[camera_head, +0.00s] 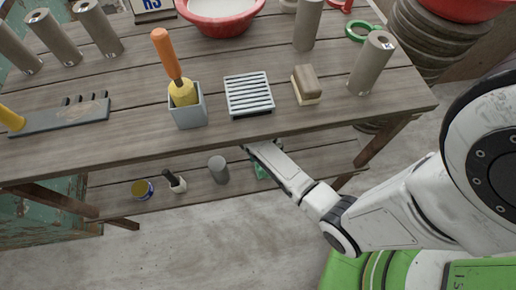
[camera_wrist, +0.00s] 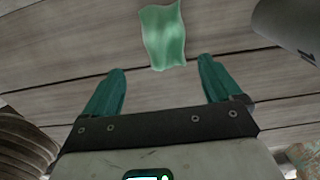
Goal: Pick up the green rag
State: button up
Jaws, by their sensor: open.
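The green rag (camera_wrist: 163,38) lies on a wooden plank surface and shows at the top middle of the wrist view, ahead of my gripper and between the lines of its two fingers. In the head view only a small green part of it (camera_head: 262,172) shows on the lower shelf, mostly hidden behind my arm. My gripper (camera_wrist: 160,82) is open and empty, its two teal fingers spread apart and not touching the rag. In the head view my arm reaches under the front edge of the table top, so the fingertips are hidden there.
The lower shelf (camera_head: 115,182) also holds a grey cylinder (camera_head: 218,170), a dark bottle with a pale part (camera_head: 175,182) and a small yellow-topped tin (camera_head: 143,189). The table top (camera_head: 220,135) hangs over the shelf. A table leg (camera_head: 385,142) stands right of my arm.

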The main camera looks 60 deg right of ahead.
jog(key=f+b, duration=0.1)
jog(key=f, duration=0.3)
jog(key=f+b, duration=0.1)
jog(key=f, duration=0.1)
jog(key=shift+w+a+f+b, duration=0.2)
jog(key=shift+w+f+b, duration=0.15)
jog(key=shift+w, duration=0.05)
jog(key=c, duration=1.1)
jog(key=shift+c, duration=0.2)
jog(key=shift+r+p, duration=0.3)
jog(key=shift+r, duration=0.25)
jog(key=r, duration=0.1)
jog(key=p, duration=0.1)
jog(key=r, duration=0.1)
jog(key=shift+s+a+r, duration=0.25)
jog(key=shift+a+r, duration=0.05)
jog(key=shift+r, duration=0.05)
jog(key=s+a+p, duration=0.3)
jog(key=s+a, duration=0.7)
jog(key=a, duration=0.3)
jog(key=shift+s+a+f, duration=0.15)
jog(key=shift+s+a, duration=0.15)
